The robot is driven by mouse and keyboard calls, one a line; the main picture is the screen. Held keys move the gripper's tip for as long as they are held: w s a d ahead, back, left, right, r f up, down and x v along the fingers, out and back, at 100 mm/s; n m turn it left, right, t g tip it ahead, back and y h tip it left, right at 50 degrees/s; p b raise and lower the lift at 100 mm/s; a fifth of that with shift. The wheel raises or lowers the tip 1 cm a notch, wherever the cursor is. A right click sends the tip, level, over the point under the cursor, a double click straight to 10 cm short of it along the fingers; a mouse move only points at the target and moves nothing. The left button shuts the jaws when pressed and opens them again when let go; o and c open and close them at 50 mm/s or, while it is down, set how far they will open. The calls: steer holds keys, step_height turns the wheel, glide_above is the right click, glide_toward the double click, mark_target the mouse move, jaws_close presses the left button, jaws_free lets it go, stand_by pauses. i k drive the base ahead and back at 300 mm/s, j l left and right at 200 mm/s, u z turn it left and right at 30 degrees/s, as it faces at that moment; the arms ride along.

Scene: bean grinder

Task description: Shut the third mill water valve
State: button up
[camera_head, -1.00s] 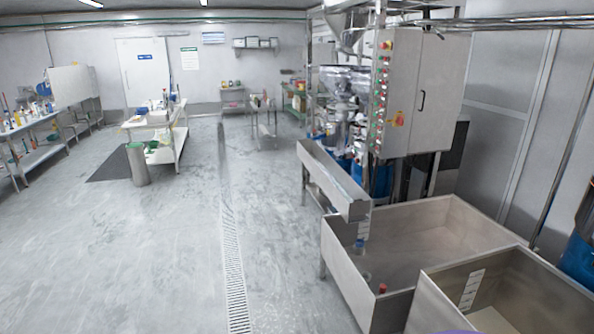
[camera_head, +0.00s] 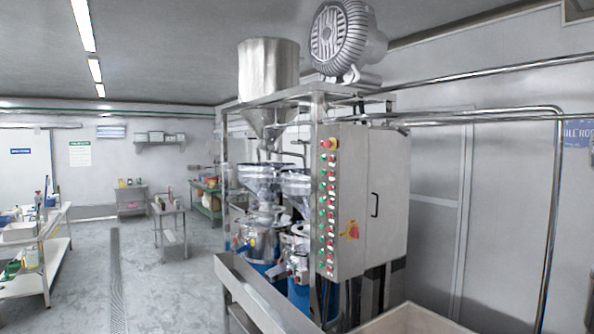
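The grinding machine (camera_head: 318,110) stands right of centre in a steel frame, with a steel hopper (camera_head: 268,75) on top. Two mills show inside the frame, a nearer one (camera_head: 297,190) and a farther one (camera_head: 258,185), above blue drums (camera_head: 300,296). A grey control cabinet (camera_head: 362,200) with a column of red and green buttons (camera_head: 327,215) faces me and may hide more of the machine behind it. I cannot make out a third mill or its water valve. My gripper is not in view.
A steel trough (camera_head: 262,298) runs along the machine's front, and a basin rim (camera_head: 415,318) shows at the bottom. A table (camera_head: 30,275) with items stands at left. The floor (camera_head: 165,290) left of the trough is clear, with a drain grate (camera_head: 116,285).

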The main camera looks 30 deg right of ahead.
mark_target(405, 135)
steer(key=i+z, duration=0.5)
steer(key=i+j+z, duration=0.2)
steer(key=i+z, duration=0.25)
